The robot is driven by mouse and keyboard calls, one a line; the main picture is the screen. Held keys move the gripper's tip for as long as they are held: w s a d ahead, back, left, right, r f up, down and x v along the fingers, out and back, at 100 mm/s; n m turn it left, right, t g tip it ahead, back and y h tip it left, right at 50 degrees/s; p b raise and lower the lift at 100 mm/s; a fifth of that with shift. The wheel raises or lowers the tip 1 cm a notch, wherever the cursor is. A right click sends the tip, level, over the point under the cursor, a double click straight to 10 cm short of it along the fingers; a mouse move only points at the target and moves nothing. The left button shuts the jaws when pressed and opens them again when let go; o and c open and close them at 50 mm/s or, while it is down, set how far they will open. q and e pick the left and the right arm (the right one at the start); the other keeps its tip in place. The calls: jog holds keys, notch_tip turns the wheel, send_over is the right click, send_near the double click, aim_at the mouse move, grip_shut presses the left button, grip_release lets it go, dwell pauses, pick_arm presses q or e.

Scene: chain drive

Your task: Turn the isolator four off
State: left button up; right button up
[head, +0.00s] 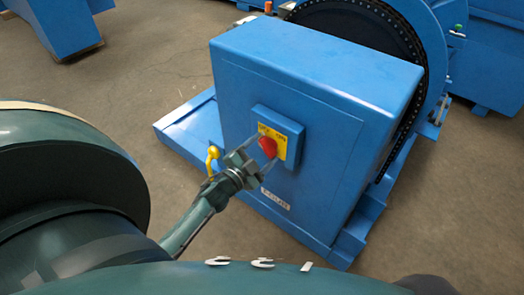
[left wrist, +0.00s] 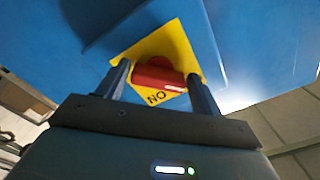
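The isolator is a red rotary handle (head: 268,146) on a yellow plate (head: 278,134), mounted on a blue box on the front of a blue cabinet (head: 325,150). In the left wrist view the red handle (left wrist: 158,77) lies crosswise between my fingers, with the yellow plate (left wrist: 172,45) behind it; its letters ON appear upside down. My left gripper (head: 259,158) is at the handle, one finger on each side. The left gripper (left wrist: 161,85) is open around the handle; I cannot tell whether the fingers touch it. My right gripper is not in view.
A white label (head: 275,199), too small to read, is below the isolator. A large chain wheel (head: 370,35) stands behind the cabinet. Bare concrete floor (head: 150,70) is on the left.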

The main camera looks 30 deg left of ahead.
pick_arm(q)
jog(key=shift+o, duration=1.4)
jog(key=s+a+p, duration=0.1)
jog(key=s, duration=1.2)
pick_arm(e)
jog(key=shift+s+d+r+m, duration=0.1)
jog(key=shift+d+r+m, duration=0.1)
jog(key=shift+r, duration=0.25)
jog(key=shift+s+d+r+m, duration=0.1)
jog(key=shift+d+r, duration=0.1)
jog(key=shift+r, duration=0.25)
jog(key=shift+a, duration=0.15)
